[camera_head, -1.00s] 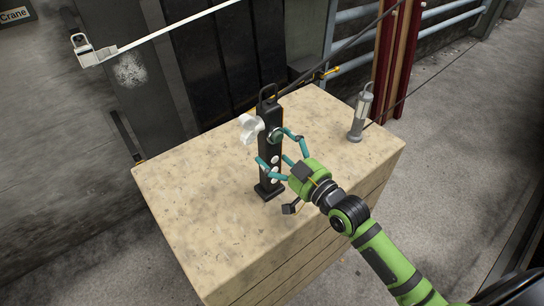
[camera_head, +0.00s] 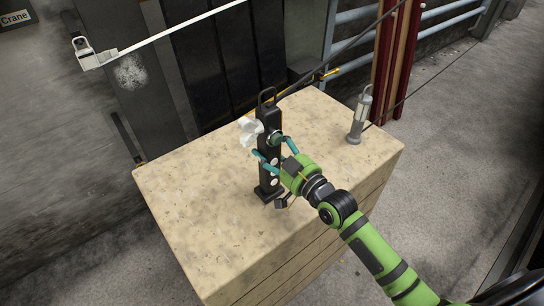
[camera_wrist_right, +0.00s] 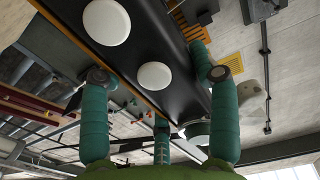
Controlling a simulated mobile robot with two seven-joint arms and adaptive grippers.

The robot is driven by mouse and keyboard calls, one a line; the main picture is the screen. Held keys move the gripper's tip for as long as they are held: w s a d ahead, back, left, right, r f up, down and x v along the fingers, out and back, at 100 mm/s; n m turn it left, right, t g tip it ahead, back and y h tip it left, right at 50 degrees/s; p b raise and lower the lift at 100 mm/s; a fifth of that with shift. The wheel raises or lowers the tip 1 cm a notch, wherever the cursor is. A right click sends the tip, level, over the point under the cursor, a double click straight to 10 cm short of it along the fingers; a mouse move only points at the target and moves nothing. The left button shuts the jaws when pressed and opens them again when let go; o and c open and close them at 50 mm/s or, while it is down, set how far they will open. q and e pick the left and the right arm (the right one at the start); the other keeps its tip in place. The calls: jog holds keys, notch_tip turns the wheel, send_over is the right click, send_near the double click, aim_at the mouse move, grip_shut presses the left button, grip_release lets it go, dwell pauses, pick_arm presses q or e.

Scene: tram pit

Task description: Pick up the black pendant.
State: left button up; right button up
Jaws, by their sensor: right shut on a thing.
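The black pendant (camera_head: 267,115) stands upright on the wooden block (camera_head: 190,240). It has a loop on top, a flared foot, round white buttons down its face and a white knob at its upper left. My right gripper (camera_head: 275,150) is shut on the pendant's middle from the front right, with teal fingers on either side of it. In the right wrist view the pendant's black face (camera_wrist_right: 150,45) with white buttons fills the space between the fingers. One finger is partly hidden in the head view. My left gripper is not in view.
A grey lamp-like cylinder (camera_head: 360,115) stands at the block's right corner. Red posts (camera_head: 394,60) and blue railings (camera_head: 350,50) rise behind it. A dark cable runs behind the pendant. The block's left and front top is clear.

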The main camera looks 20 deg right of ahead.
aim_at(272, 135)
jog(key=shift+r, duration=0.2)
notch_tip(272, 135, up, 4)
jog(key=shift+r+b, duration=0.1)
jog(key=shift+b, duration=0.35)
jog(key=s+d+r+b, duration=0.3)
jog(key=s+d+r, duration=0.2)
jog(key=d, duration=0.5)
jog(key=shift+s+r, duration=0.35)
jog(key=shift+r, duration=0.45)
jog(key=shift+d, duration=0.1)
